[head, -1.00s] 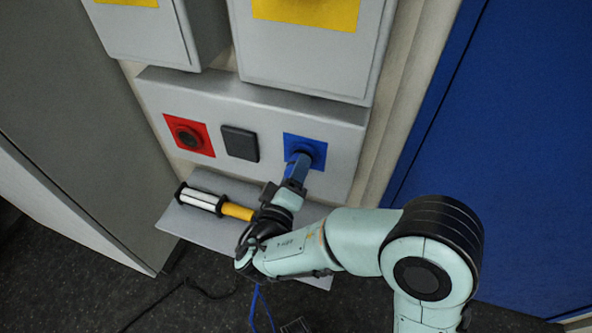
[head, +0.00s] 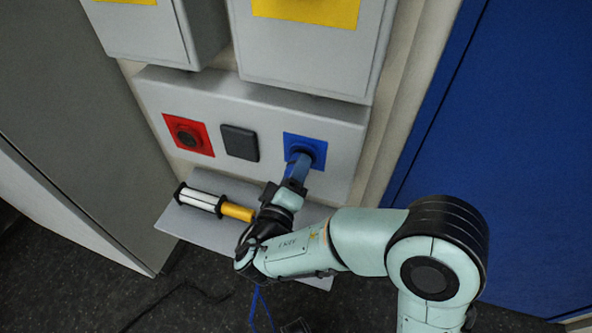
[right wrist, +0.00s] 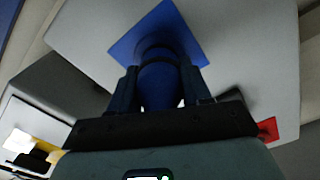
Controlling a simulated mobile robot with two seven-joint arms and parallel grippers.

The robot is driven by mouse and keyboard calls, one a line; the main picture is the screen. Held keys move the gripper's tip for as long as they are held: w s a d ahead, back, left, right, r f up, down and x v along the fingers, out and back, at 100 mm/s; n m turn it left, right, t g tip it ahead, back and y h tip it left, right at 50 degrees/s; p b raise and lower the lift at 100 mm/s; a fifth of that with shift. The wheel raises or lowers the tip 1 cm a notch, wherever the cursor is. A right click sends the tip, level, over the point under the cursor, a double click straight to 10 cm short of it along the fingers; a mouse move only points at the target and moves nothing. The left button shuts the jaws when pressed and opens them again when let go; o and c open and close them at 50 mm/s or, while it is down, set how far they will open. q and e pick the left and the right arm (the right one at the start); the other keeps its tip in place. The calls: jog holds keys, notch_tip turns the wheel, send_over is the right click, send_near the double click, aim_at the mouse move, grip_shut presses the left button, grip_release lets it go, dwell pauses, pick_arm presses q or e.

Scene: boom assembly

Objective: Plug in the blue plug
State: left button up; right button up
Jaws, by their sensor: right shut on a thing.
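The blue plug (head: 297,168) is in my right gripper (head: 293,183), which is shut on it. The plug's front end is at the blue socket (head: 315,145) on the grey panel. In the right wrist view the plug (right wrist: 160,84) sits between the two fingers of the gripper (right wrist: 158,92), lined up with the blue socket plate (right wrist: 185,35). The plug covers the socket opening, so I cannot tell how deep it sits. A blue cable (head: 256,305) hangs below my right wrist. My left gripper is not in view.
A red socket (head: 188,135) and a black square cover (head: 240,143) are left of the blue socket. A lamp with a yellow handle (head: 214,203) lies on the shelf (head: 190,229) just left of my gripper. Grey boxes (head: 310,45) overhang the panel.

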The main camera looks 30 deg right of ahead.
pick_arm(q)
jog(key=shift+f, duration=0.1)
pick_arm(e)
jog(key=shift+w+d, duration=0.35)
dwell(0.3)
jog(key=o, duration=1.4)
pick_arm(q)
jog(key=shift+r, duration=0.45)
pick_arm(e)
jog(key=v, duration=1.3)
jog(key=shift+s+a, duration=0.1)
jog(key=shift+a, duration=0.05)
pick_arm(q)
jog(key=shift+p, duration=0.3)
